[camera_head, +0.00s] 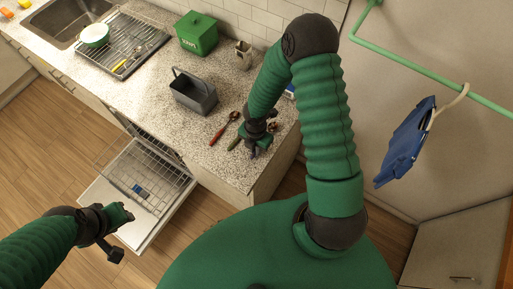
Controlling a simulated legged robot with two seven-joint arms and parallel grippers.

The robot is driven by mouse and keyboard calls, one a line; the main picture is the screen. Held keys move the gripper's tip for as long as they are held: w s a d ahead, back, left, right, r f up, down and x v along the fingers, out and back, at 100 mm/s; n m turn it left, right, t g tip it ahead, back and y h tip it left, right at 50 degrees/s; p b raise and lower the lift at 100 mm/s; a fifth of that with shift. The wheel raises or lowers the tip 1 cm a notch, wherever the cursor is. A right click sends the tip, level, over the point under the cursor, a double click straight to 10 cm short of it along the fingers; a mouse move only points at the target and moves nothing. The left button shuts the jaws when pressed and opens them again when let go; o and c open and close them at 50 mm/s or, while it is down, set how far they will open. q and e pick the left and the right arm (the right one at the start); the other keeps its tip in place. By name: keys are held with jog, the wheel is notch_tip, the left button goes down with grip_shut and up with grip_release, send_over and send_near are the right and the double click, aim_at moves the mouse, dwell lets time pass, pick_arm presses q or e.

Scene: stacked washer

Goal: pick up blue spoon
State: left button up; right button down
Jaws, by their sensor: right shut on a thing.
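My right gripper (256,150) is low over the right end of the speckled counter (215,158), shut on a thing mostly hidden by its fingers. A green handle (235,143) shows at its left and a dark spoon bowl (272,127) at its right; I cannot tell whether they are one spoon. No clearly blue spoon shows. A red-handled spoon (221,132) lies on the counter just left of the gripper. My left gripper (124,235) is open and empty, beside the open dishwasher at lower left.
A dark grey basket (194,96), green bin (197,34), utensil cup (243,55) and dish rack (124,50) stand on the counter. The dishwasher rack (148,180) is out below.

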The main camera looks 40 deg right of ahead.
notch_tip(320, 180, up, 3)
jog(key=shift+d+f, duration=0.1)
jog(key=shift+f, duration=0.1)
jog(key=s+a+b, duration=0.1)
jog(key=a, duration=0.1)
jog(key=s+a+b, duration=0.1)
jog(key=s+a, duration=0.1)
jog(key=s+a+b, duration=0.2)
jog(key=shift+s+a, duration=0.25)
jog(key=shift+a, duration=0.15)
jog(key=s+a+r+b, duration=0.1)
jog(key=s+a, duration=0.3)
jog(key=a, duration=0.2)
notch_tip(320, 180, up, 15)
jog(key=p, duration=1.4)
jog(key=shift+s, duration=0.35)
jog(key=shift+d, duration=0.1)
